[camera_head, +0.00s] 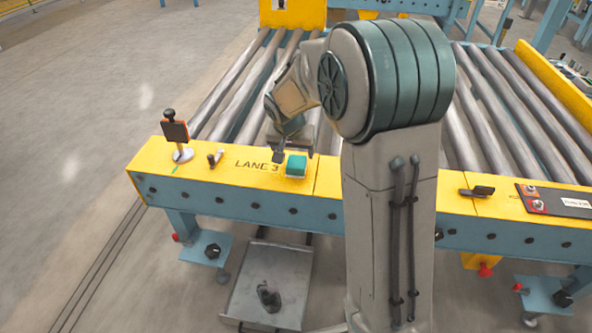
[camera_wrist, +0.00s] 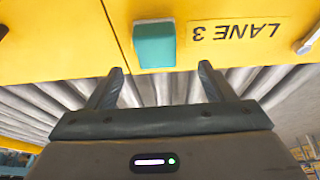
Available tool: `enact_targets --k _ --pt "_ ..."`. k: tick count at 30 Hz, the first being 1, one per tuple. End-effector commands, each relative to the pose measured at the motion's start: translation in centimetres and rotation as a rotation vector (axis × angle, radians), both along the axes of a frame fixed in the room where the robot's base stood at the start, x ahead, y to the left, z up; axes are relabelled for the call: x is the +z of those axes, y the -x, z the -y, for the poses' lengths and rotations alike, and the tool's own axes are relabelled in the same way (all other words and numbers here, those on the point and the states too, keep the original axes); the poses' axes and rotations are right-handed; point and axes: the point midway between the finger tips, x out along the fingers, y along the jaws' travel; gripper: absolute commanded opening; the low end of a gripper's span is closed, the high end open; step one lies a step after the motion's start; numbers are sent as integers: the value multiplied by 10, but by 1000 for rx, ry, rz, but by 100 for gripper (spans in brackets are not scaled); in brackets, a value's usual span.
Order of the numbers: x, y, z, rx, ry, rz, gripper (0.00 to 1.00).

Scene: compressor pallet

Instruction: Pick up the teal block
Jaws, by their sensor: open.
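The teal block (camera_head: 296,166) lies on the yellow front rail of the roller conveyor, just right of the "LANE 3" lettering. In the wrist view the teal block (camera_wrist: 154,45) shows at the top centre, beyond and between the fingertips. My gripper (camera_head: 293,148) is over the rollers, close behind the block, partly hidden by my own arm. In the wrist view my gripper (camera_wrist: 160,72) is open, with nothing between its two dark fingers.
The yellow rail (camera_head: 232,182) also carries a small dark screen on a stand (camera_head: 176,135), a small latch (camera_head: 216,157), a black handle (camera_head: 477,191) and a red-button panel (camera_head: 550,200). A grey tray (camera_head: 240,295) with a dark object sits below. Rollers (camera_head: 505,110) lie behind the rail.

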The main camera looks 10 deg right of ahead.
Motion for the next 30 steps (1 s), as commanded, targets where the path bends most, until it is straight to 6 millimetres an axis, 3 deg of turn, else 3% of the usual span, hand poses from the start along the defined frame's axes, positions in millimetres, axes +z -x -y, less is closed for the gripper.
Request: enact_targets --k 1,10,18,26,30 --pt "-9 -3 1 -1 0 0 75" --pt "-26 -8 6 -2 -1 0 75" --pt "-63 -19 14 -2 -1 -2 75" --pt "-65 -21 14 0 -2 2 75" --pt "-65 -21 14 -1 -1 0 39"
